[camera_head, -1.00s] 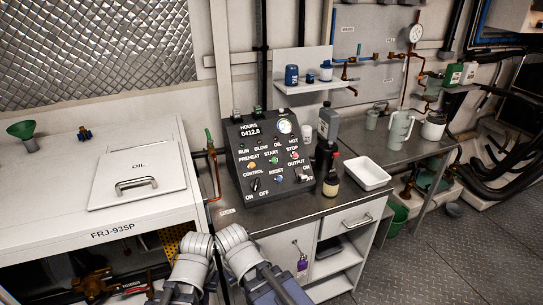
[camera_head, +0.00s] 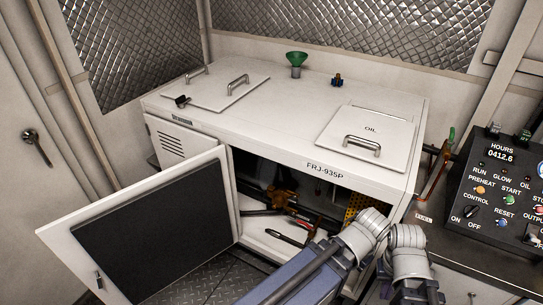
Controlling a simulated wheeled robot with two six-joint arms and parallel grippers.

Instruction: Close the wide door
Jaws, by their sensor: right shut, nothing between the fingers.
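The wide door (camera_head: 150,236), a white panel with a dark inner lining, stands open at the front of the white FRJ-935P cabinet (camera_head: 262,140). It is swung out to the left, and its near edge with a small latch (camera_head: 98,281) is low at the left. Inside the open cabinet are brass parts and tools. My right gripper (camera_head: 410,288) is low, right of the opening and well apart from the door. It is shut and empty; its fingertips are hard to make out. My left gripper is not in view.
A control panel (camera_head: 497,197) stands at the right on a counter. Checkered floor (camera_head: 205,279) shows below the door. A wall with a black handle (camera_head: 37,147) is at the left.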

